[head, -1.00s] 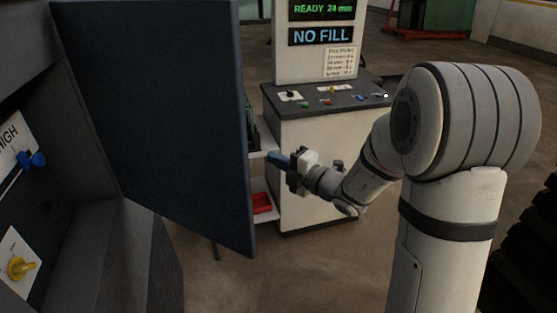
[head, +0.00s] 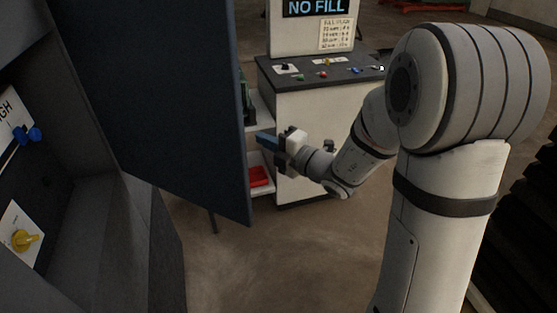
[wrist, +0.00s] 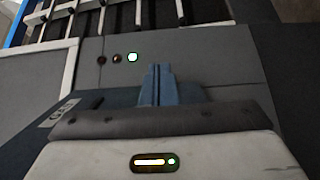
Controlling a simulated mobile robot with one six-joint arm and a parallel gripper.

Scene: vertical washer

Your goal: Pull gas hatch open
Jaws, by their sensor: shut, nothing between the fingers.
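The gas hatch (head: 170,95) appears to be the large dark blue-grey panel at the left of the head view. It stands swung out from the grey cabinet, with the cabinet's inside showing to its left. My gripper (head: 262,138) is shut and empty, just right of the panel's free edge in the picture. I cannot tell the depth gap between them. In the wrist view my shut blue fingers (wrist: 159,85) point at a dark grey surface with small lights (wrist: 132,57), one glowing green. A small label (wrist: 62,112), hard to read, lies left of the fingers.
Inside the cabinet are a blue valve handle (head: 28,134) and a yellow knob (head: 24,240). A white console (head: 325,130) with a dark top and a "NO FILL" sign (head: 316,7) stands behind my gripper. A red bin (head: 259,176) sits on a low shelf. The floor in front is clear.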

